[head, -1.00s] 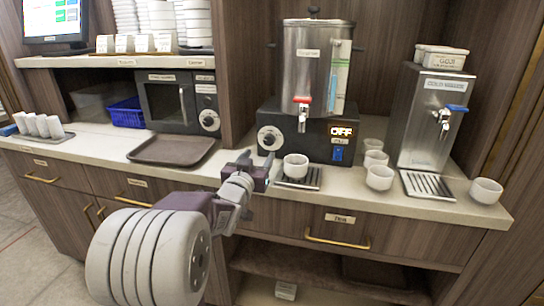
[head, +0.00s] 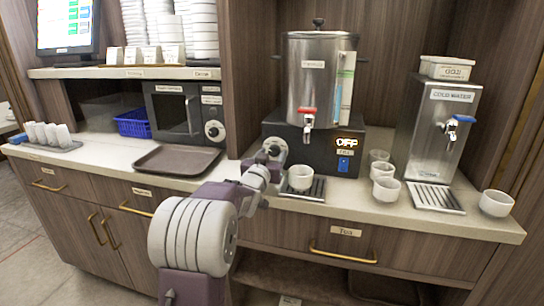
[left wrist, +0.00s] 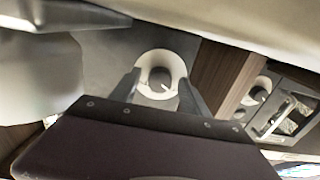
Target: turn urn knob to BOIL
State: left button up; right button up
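The urn (head: 312,85) is a steel cylinder with a red-handled tap on a dark base. The base has an OFF display (head: 347,142) and a blue switch (head: 343,165). The urn knob (left wrist: 160,82) is a dark knob on a white dial, seen in the left wrist view. In the head view my left gripper (head: 272,152) is in front of the base's left end and mostly hides the dial. In the left wrist view my left gripper (left wrist: 160,92) has its fingers apart, one on each side of the dial. I cannot tell whether they touch the knob. My right gripper is in neither view.
A white cup (head: 300,178) stands on the drip tray under the tap. Several cups stand to the right, beside a cold water dispenser (head: 440,125). A brown tray (head: 178,160) lies on the counter at left, before a microwave (head: 178,112).

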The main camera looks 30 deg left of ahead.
pick_arm(q)
grip_shut()
